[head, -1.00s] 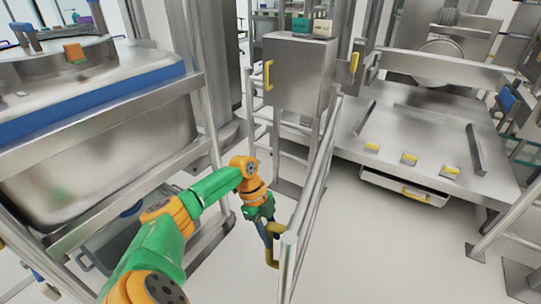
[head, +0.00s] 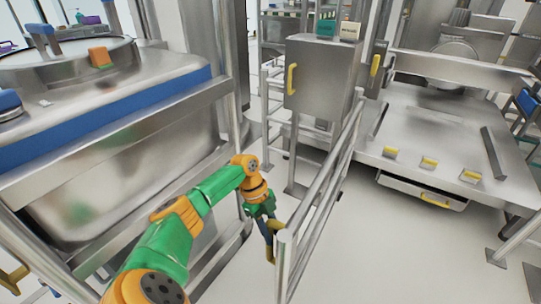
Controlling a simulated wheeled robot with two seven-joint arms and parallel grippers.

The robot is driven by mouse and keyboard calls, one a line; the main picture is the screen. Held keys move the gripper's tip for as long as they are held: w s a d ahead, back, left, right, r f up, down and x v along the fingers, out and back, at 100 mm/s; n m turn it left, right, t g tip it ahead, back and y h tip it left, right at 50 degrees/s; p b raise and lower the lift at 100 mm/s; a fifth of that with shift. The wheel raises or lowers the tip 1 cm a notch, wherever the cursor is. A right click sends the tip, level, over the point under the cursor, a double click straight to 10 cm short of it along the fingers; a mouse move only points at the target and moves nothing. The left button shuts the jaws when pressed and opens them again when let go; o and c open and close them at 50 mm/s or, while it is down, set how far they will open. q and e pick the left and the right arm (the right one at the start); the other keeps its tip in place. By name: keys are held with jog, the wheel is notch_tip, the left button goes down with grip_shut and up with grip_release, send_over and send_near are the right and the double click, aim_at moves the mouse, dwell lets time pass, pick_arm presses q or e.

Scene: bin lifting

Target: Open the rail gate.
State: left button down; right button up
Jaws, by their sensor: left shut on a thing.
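The rail gate (head: 322,190) is a grey metal tube frame that runs from a near end post up to the right, beside the grey cabinet. A yellow handle (head: 276,228) sits on the left side of its near end, partly hidden by my gripper. My left gripper (head: 271,232) is at this handle, pointing down, and is shut on it. My right gripper is not in view.
A large steel tank with a blue band (head: 110,120) stands close on the left. A grey cabinet (head: 322,75) with a yellow handle stands behind the gate. A steel platform (head: 440,140) fills the right. Pale floor (head: 385,250) is clear right of the gate.

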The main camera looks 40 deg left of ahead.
pick_arm(q)
jog(key=c, duration=0.7)
grip_release()
jog(key=shift+o, duration=0.2)
jog(key=v, duration=0.7)
jog(key=shift+p, duration=0.3)
